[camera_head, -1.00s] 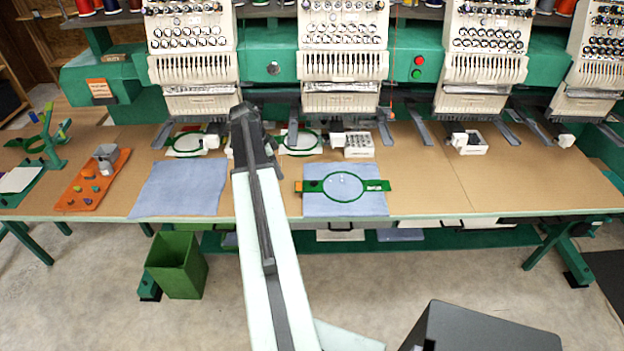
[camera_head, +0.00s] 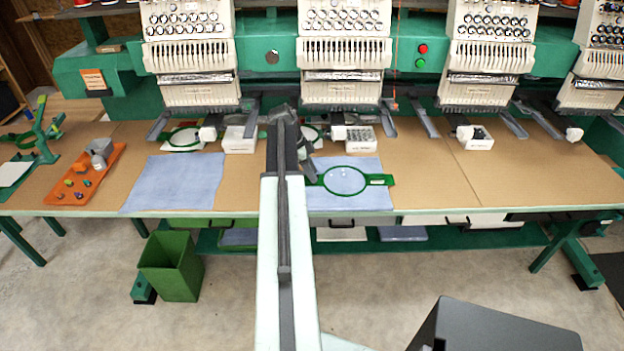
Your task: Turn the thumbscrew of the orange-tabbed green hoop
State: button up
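The green hoop (camera_head: 380,180) lies on a blue cloth (camera_head: 350,203) at the table's front, right of my arm. Its right arm and most of its ring show. Its orange tab, at the left end, is hidden behind my arm, and I cannot make out the thumbscrew. My gripper (camera_head: 309,172) is a dark shape at the arm's end, by the left side of the hoop. Its fingers are small and partly covered, so I cannot tell if they are open or touch the hoop.
Embroidery heads (camera_head: 345,55) stand along the table's back. Two more hoops sit under them, the left one (camera_head: 184,137) in clear view. White boxes (camera_head: 240,139) stand near the heads. An orange tray (camera_head: 60,193) lies at the left. The table (camera_head: 500,190) is clear at the right.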

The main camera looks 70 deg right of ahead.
grip_shut()
